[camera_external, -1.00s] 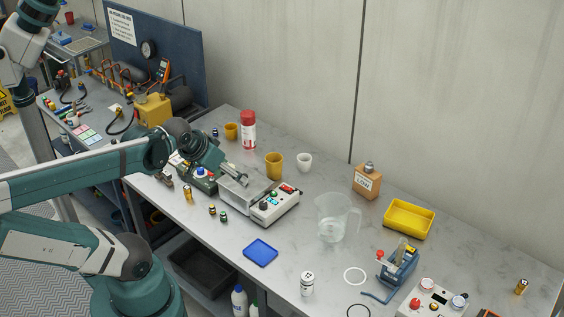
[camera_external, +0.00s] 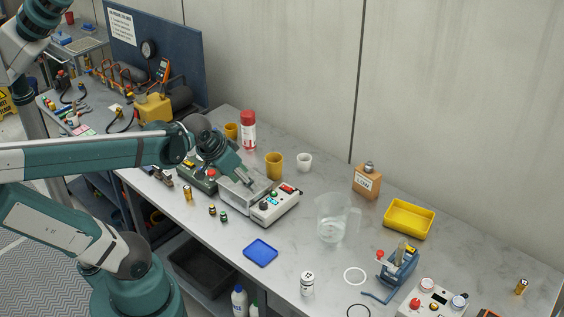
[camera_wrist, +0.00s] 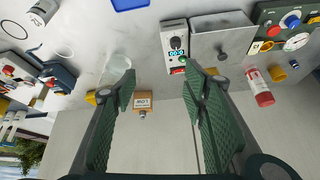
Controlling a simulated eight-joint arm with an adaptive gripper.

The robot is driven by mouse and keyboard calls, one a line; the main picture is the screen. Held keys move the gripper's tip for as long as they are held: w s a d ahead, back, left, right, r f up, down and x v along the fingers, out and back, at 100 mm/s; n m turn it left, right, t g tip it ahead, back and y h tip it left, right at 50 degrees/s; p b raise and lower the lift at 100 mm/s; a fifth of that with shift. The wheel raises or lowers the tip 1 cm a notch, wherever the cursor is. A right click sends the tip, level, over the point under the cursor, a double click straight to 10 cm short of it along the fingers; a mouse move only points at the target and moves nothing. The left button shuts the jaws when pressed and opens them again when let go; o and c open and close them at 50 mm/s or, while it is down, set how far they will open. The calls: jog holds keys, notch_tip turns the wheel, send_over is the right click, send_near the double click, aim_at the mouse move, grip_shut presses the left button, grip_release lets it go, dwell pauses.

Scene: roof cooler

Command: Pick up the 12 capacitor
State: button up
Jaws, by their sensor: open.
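The capacitor marked 12 (camera_external: 307,284) is a white cylinder standing upright near the front edge of the bench, right of the blue tray. In the wrist view it appears as a pale cylinder (camera_wrist: 42,12) at the upper left. My gripper (camera_external: 249,182) is above the bench near the grey box with the control panel, well behind and left of the capacitor. In the wrist view my gripper (camera_wrist: 158,84) has its two green fingers spread, with nothing between them.
The blue tray (camera_external: 260,253) lies left of the capacitor. A clear pitcher (camera_external: 333,222) stands behind, with a white ring (camera_external: 354,276) and blue vise (camera_external: 397,267) to the right. Bare bench surrounds the capacitor.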

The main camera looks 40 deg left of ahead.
jog(key=w+d+f+m+g+p, duration=0.1)
jog(key=d+f+m+g, duration=0.15)
jog(key=d, duration=0.55)
jog(key=w+d+f+m+g, duration=0.1)
jog(key=d+f+m, duration=0.3)
jog(key=d, duration=0.3)
jog(key=m+g+p, duration=0.2)
jog(key=m, duration=0.4)
send_over(308, 276)
jog(key=f, duration=0.9)
jog(key=shift+w+a, duration=0.25)
jog(key=shift+s+d+f+g+y, duration=0.2)
jog(key=shift+d+f+g+y, duration=0.05)
jog(key=shift+d+y, duration=0.05)
jog(key=shift+f+b, duration=0.3)
jog(key=shift+f, duration=1)
jog(key=shift+f, duration=0.1)
jog(key=shift+s+a+f+b, duration=0.15)
jog(key=shift+f+b, duration=0.2)
jog(key=shift+f, duration=2.15)
